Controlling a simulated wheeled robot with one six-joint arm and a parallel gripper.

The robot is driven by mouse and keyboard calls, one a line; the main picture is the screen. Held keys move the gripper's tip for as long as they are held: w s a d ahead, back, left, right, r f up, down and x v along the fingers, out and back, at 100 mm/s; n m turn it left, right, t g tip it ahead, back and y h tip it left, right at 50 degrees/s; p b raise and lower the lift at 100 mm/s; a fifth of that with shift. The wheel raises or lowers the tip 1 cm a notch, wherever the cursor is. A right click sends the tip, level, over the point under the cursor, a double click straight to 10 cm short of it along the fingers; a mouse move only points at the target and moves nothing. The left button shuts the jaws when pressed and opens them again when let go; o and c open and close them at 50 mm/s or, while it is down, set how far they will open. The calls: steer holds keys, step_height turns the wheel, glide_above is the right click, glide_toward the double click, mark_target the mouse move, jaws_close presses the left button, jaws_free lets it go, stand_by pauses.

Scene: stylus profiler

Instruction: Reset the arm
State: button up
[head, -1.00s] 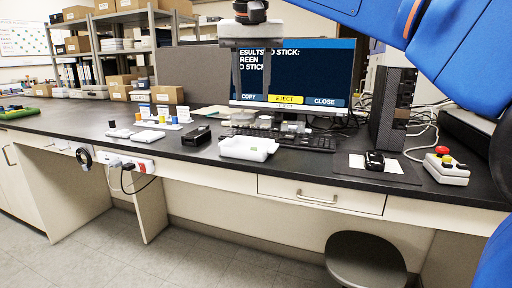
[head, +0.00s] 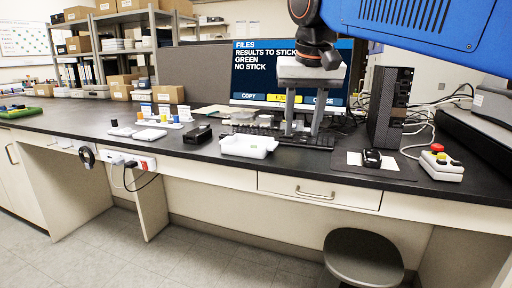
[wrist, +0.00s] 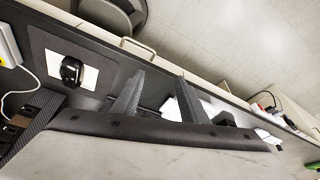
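My gripper (head: 302,132) hangs fingers-down over the bench, in front of the monitor (head: 262,75) in the head view. Its two grey fingers stand apart with nothing between them. In the wrist view my gripper (wrist: 160,76) also shows two spread, empty fingers. My blue arm reaches in from the upper right. The screen reads "FILES", "RESULTS TO STICK: GREEN", "NO STICK", with COPY and CLOSE buttons and a yellow button between them. My gripper hides part of the lower screen and keyboard (head: 262,133).
A white tray (head: 247,147) lies left of my gripper. A black mouse (head: 372,158) on a pad, a dark computer tower (head: 388,108) and a control box with a red button (head: 440,165) are to the right. A stool (head: 362,255) stands below the bench.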

steer(key=s+d+f, duration=0.6)
steer(key=f, duration=0.4)
steer(key=s+d+f, duration=0.6)
steer(key=s+f, duration=0.1)
steer(key=f, duration=0.4)
steer(key=s+d+f+t, duration=0.1)
steer(key=s+d+f, duration=0.5)
steer(key=f, duration=0.5)
steer(key=shift+s+d+f, duration=0.15)
steer(key=shift+s+f, duration=0.05)
steer(key=shift+s, duration=0.55)
